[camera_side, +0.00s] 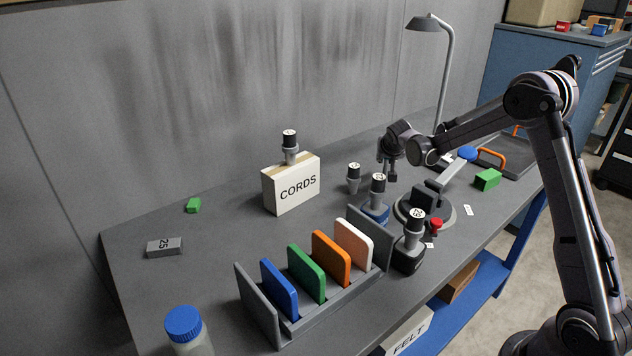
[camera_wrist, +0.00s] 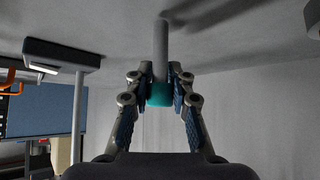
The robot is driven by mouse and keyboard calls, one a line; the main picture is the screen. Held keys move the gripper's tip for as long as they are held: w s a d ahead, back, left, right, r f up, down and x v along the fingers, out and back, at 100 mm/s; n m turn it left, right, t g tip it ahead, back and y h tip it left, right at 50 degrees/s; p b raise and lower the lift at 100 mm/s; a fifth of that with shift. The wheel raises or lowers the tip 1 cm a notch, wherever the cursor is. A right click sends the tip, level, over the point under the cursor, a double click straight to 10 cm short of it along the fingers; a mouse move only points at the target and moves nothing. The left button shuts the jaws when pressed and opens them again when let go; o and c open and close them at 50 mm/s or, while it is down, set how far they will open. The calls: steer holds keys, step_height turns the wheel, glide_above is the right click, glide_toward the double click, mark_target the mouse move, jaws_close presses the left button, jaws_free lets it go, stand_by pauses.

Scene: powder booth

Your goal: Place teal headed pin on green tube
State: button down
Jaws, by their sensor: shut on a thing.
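My gripper (camera_wrist: 160,84) is shut on the teal head (camera_wrist: 160,95) of the pin in the wrist view. The pin's plain grey shaft (camera_wrist: 161,48) runs out past the fingertips. In the side view my gripper (camera_side: 387,170) points down above the bench, behind the round grey turntable-like base (camera_side: 441,213). The pin is too small to make out there. I cannot make out a green tube in either view.
Several black-capped grey pieces stand close by, one (camera_side: 376,190) on a blue base and one (camera_side: 289,143) on the CORDS box (camera_side: 295,188). A rack (camera_side: 262,316) of coloured plates stands in front. A lamp (camera_side: 447,75) rises behind. The bench's left part is mostly clear.

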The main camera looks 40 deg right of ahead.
step_height(320, 180, up, 3)
steer(key=s+d+r, duration=0.6)
steer(key=s, duration=0.3)
step_height(320, 180, up, 10)
steer(key=s+d, duration=0.1)
steer(key=s+d+m+g+h, duration=0.1)
steer(key=s+d+m+g, duration=0.1)
steer(key=s+d, duration=0.9)
steer(key=s+d+m+g+h, duration=0.1)
steer(key=s+d+m, duration=0.35)
steer(key=s, duration=0.95)
steer(key=n, duration=0.2)
glide_above(489, 173)
step_height(489, 173, down, 12)
steer(key=shift+s+f, duration=0.1)
steer(key=shift+f, duration=1.8)
steer(key=shift+f, duration=0.1)
